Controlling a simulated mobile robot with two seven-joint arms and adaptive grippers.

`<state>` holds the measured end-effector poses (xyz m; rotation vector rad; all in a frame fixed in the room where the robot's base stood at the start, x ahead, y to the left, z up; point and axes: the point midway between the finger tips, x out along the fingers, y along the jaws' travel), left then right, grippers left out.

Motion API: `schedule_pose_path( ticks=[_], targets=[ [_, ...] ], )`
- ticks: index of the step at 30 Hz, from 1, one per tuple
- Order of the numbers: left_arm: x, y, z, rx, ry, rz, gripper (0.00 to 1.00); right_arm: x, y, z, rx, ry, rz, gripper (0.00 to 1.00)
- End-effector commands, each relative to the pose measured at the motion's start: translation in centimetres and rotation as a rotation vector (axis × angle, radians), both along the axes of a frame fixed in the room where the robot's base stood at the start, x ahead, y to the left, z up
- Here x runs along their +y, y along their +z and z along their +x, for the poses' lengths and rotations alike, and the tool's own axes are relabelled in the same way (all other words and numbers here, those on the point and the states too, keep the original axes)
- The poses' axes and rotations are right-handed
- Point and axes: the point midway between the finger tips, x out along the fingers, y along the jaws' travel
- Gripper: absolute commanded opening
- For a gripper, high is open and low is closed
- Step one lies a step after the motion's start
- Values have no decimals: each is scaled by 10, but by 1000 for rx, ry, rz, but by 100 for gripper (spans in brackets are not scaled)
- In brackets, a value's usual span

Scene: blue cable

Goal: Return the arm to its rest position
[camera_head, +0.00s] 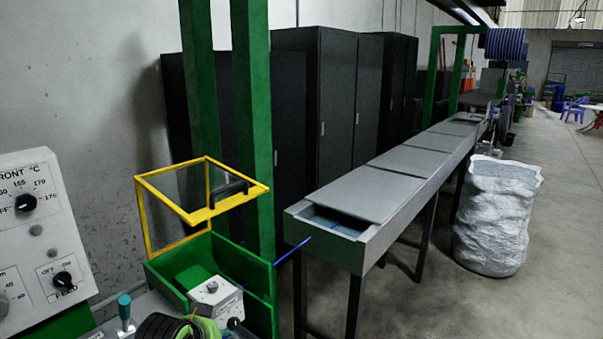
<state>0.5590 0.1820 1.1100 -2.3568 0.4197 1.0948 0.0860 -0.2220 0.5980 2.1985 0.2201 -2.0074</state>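Neither of my grippers and neither of my arms shows in the head view, so their pose and what they may hold cannot be seen. A short length of blue cable (291,251) runs from the green machine housing (262,285) to the near end of a long grey covered trough (352,254). A yellow-framed clear guard with a black handle (229,192) stands raised over the green housing.
A control panel with black knobs (38,235) stands at the left. Dark coiled items (160,327) lie at the bottom edge. Dark cabinets (322,100) line the wall. A large white sack (497,215) stands right of the trough.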

Motion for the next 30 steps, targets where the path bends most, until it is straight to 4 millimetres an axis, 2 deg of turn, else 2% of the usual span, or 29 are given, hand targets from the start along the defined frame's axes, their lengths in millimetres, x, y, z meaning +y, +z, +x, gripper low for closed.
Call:
schedule_pose_path(
  ticks=[1, 6, 9, 12, 18, 26, 27, 30],
  targets=[
    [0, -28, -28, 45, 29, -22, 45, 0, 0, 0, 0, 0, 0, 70],
    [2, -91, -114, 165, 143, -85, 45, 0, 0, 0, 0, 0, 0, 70],
    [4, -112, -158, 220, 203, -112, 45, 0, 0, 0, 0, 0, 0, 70],
    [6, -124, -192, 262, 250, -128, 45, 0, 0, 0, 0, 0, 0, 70],
    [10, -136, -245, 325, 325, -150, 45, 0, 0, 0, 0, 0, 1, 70],
    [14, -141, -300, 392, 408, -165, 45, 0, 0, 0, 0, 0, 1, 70],
    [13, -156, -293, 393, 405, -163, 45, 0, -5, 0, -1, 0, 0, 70],
    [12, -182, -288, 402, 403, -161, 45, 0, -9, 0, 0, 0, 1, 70]
  ],
)
